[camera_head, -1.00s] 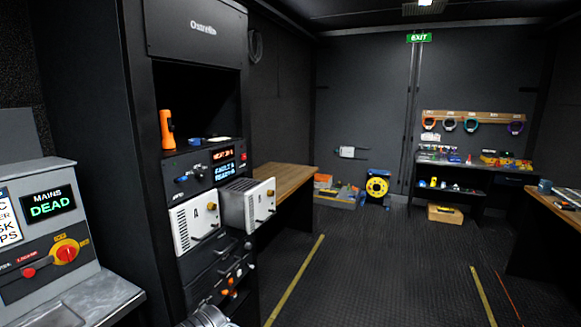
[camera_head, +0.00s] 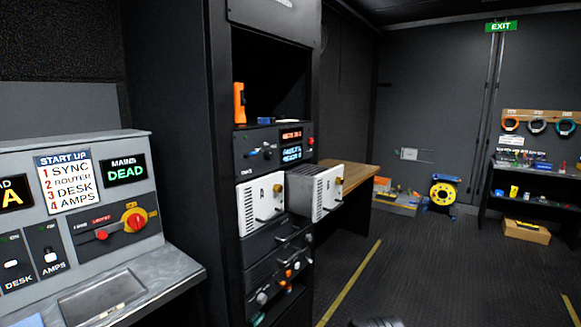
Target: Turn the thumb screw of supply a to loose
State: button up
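Two white supply units sit side by side in the black rack. The left unit (camera_head: 261,209) has a white front with a letter that looks like A, a brass thumb screw (camera_head: 278,188) at its upper right and a dark handle low down. The right unit (camera_head: 316,190) stands further out of the rack, shows its vented side and also seems marked A. Its brass thumb screw (camera_head: 339,181) is at its upper right. How tight either screw is cannot be told. My gripper is not in view; only a dark bit of my arm may show at the bottom edge.
A grey console (camera_head: 75,215) with a MAINS DEAD display stands left of the rack. An orange torch (camera_head: 239,103) stands on the rack shelf. A wooden bench (camera_head: 355,176) is behind the right unit. The floor right of the rack is open.

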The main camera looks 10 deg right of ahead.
aim_at(278, 188)
jog(key=k, duration=0.5)
jog(key=z, duration=1.25)
jog(key=i, duration=1.1)
jog(key=u, duration=1.8)
